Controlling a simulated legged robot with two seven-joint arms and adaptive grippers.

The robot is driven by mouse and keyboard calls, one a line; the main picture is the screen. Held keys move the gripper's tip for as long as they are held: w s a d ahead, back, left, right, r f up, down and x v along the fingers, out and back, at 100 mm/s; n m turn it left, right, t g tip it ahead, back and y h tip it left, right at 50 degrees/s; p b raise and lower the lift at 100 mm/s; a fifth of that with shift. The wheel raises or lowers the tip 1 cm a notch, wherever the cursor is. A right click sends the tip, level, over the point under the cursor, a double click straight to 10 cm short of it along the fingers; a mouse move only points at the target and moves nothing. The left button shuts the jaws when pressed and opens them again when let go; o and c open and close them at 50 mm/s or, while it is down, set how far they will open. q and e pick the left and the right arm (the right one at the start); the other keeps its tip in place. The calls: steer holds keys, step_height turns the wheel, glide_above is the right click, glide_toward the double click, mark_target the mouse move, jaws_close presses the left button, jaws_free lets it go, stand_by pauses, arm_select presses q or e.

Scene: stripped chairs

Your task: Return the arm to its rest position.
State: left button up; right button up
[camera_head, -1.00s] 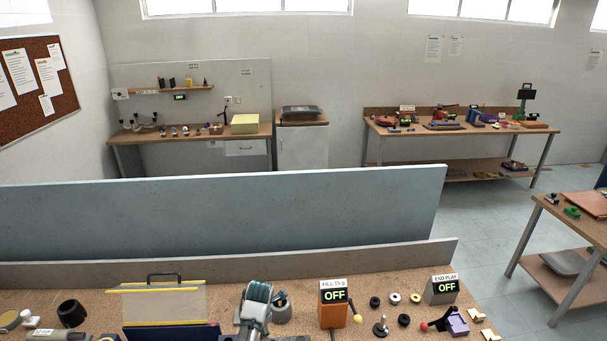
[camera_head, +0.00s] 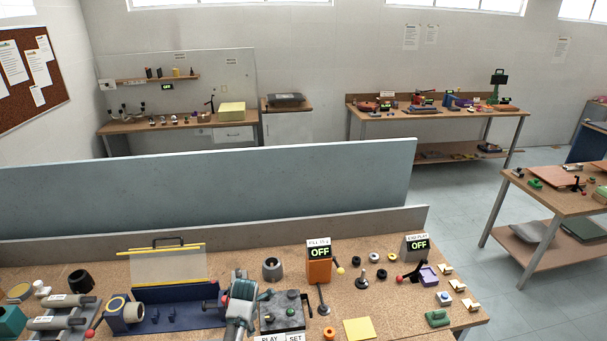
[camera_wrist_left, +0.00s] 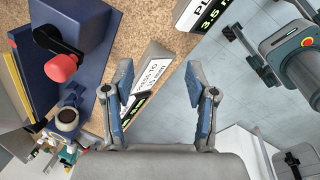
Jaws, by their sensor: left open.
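My left gripper (camera_head: 240,298) shows in the head view above the front of the cork-topped bench (camera_head: 200,268), between a blue fixture (camera_head: 165,322) and a dark box with knobs (camera_head: 283,312). In the left wrist view, the two fingers of my left gripper (camera_wrist_left: 162,95) are spread apart with nothing between them. Beyond the fingers are the bench edge and the floor. A dark blue block with a red knob (camera_wrist_left: 60,68) is to the left of the fingers there. My right gripper cannot be made out in either view.
An orange box reading OFF (camera_head: 319,271), a grey box reading OFF (camera_head: 416,246), a yellow pad (camera_head: 359,329) and several small parts stand on the bench. A blue-grey partition (camera_head: 210,190) rises behind it. Open floor (camera_head: 445,210) lies to the right.

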arm_select(q)
steer(key=s+a+f+m, duration=0.2)
steer(key=s+f+m, duration=0.45)
steer(key=s, duration=0.35)
steer(key=s+a+f+m, duration=0.1)
steer(key=s+f+m, duration=0.4)
steer(key=s+m, duration=0.3)
steer(key=s+r+m+t+h, duration=0.1)
steer(key=s+r+m, duration=0.2)
steer(key=s+m, duration=0.55)
steer(key=s+r+m+t+h, duration=0.1)
steer(key=s+r+m, duration=0.25)
steer(key=s, duration=0.95)
step_height(320, 180, down, 30)
steer(key=s+g+b, duration=0.2)
steer(key=s+a+f+m, duration=0.1)
steer(key=s+a+f, duration=0.1)
steer(key=s+f, duration=1.4)
steer(key=shift+s+a+g+y+b, duration=0.25)
steer(key=shift+s+g+y+b, duration=0.05)
steer(key=shift+s+g+b, duration=0.15)
